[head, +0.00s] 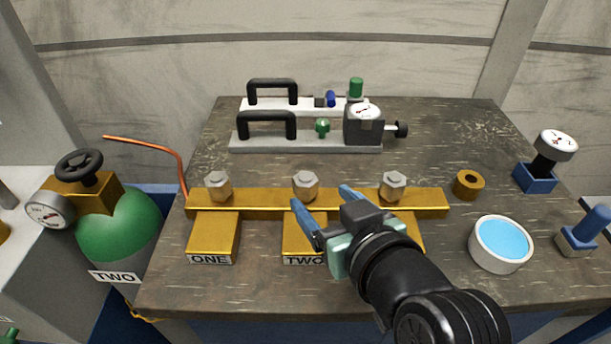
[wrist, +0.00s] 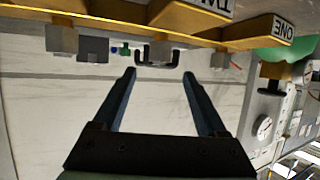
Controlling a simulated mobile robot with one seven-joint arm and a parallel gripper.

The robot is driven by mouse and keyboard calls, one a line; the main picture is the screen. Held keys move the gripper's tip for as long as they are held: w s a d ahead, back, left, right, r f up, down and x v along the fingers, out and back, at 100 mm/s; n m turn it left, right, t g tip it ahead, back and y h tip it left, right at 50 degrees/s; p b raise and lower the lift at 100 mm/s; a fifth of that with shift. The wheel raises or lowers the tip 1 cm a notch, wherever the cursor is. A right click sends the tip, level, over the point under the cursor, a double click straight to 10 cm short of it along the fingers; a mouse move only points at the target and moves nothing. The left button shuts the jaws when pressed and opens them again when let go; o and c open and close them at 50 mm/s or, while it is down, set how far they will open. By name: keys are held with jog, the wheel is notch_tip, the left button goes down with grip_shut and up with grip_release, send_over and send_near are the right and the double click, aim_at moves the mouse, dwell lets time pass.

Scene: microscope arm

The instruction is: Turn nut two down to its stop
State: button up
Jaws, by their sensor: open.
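Nut two (head: 306,184) is a grey hex nut standing on the brass bar (head: 345,200), behind the block labelled TWO (head: 300,260). In the upside-down wrist view a grey nut (wrist: 160,49), which looks like nut two, shows beyond and between the fingertips. My gripper (head: 320,196) has two blue fingers, spread and empty. In the head view the left fingertip is just below the nut and the right one is to its right. The wrist view also shows my gripper (wrist: 158,70). The fingers do not appear to touch the nut; its exact distance is unclear.
Nut one (head: 218,185) and another nut (head: 393,185) stand on the same bar. Black-handled fixtures (head: 266,125) are behind. A green cylinder (head: 118,225) stands left.

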aim_at(308, 183)
jog(key=x, duration=0.8)
jog(key=shift+w+a, duration=0.1)
jog(key=shift+w, duration=0.2)
grip_shut()
